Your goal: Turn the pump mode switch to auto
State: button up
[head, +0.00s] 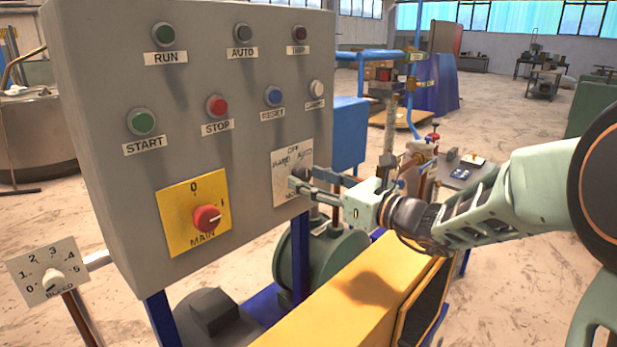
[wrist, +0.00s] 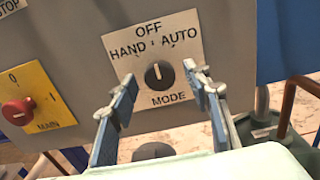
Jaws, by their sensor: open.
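The pump mode switch is a round black knob (wrist: 159,74) on a pale plate (wrist: 118,40) marked HAND, OFF, AUTO and MODE. Its white pointer line stands roughly upright, toward OFF; AUTO is at the upper right. In the head view the plate (head: 281,190) is at the lower right of the grey panel, with the knob partly hidden by my gripper. My gripper (head: 309,180) is open in front of the plate.
The grey panel (head: 100,90) also carries several push buttons and lamps. A red MAIN switch (head: 206,218) on a yellow plate is left of the mode plate. A yellow guard (head: 330,310) lies below my arm. A blue box (head: 349,135) is right of the panel.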

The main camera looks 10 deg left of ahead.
jog(key=shift+w+a, duration=0.25)
jog(key=shift+a, duration=0.15)
jog(key=shift+c, duration=0.4)
jog(key=c, duration=1.1)
jog(key=shift+p, duration=0.3)
jog(key=m+p, duration=0.4)
jog(key=shift+r+m, duration=0.25)
jog(key=shift+m, duration=0.05)
jog(key=m+p, duration=0.3)
jog(key=p, duration=0.1)
jog(key=shift+f+m+p, duration=0.15)
jog(key=shift+m+p, duration=0.35)
jog(key=shift+m, duration=0.1)
